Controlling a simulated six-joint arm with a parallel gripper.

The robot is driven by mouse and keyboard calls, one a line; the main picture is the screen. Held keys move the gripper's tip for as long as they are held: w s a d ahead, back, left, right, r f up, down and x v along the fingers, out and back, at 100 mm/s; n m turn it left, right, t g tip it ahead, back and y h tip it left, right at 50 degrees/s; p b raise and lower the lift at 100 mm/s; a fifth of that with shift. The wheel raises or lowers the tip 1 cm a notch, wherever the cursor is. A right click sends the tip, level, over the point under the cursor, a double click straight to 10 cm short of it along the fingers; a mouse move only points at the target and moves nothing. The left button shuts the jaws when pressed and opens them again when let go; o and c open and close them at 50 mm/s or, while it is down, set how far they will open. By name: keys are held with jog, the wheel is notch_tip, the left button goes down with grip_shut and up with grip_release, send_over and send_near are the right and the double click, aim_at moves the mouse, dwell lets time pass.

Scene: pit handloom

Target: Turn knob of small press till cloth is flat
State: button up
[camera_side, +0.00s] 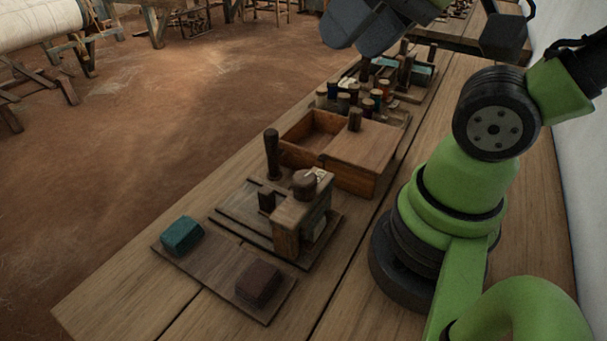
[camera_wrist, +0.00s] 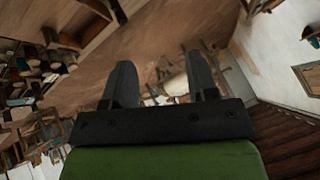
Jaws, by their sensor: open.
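A small dark wooden device with a round knob (camera_side: 305,183) on its block (camera_side: 290,220) stands on the near part of the bench in the side view. A tall dark handle (camera_side: 272,155) rises behind it. A second device (camera_side: 404,62) with dark posts and teal material (camera_side: 421,74) stands at the far end. I cannot tell for sure which is the press, or whether the cloth is flat. My gripper (camera_wrist: 158,68) is open and empty in the wrist view, with floor and furniture beyond its fingers. It touches neither device.
A wooden box (camera_side: 345,150) with an open compartment and several thread spools (camera_side: 355,94) stand along the bench (camera_side: 125,285). A board (camera_side: 222,272) with a teal block (camera_side: 182,235) and a brown block (camera_side: 258,284) lies at the near end. A white wall (camera_side: 580,180) is at right.

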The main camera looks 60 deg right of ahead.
dwell(0.3)
jog(key=shift+o, duration=1)
jog(key=n+g+h, duration=0.2)
jog(key=n+g, duration=0.5)
jog(key=n, duration=1.2)
send_over(304, 177)
notch_tip(304, 177, down, 10)
jog(key=shift+f+n, duration=0.3)
notch_tip(304, 177, down, 9)
jog(key=shift+f, duration=0.2)
jog(key=c, duration=0.9)
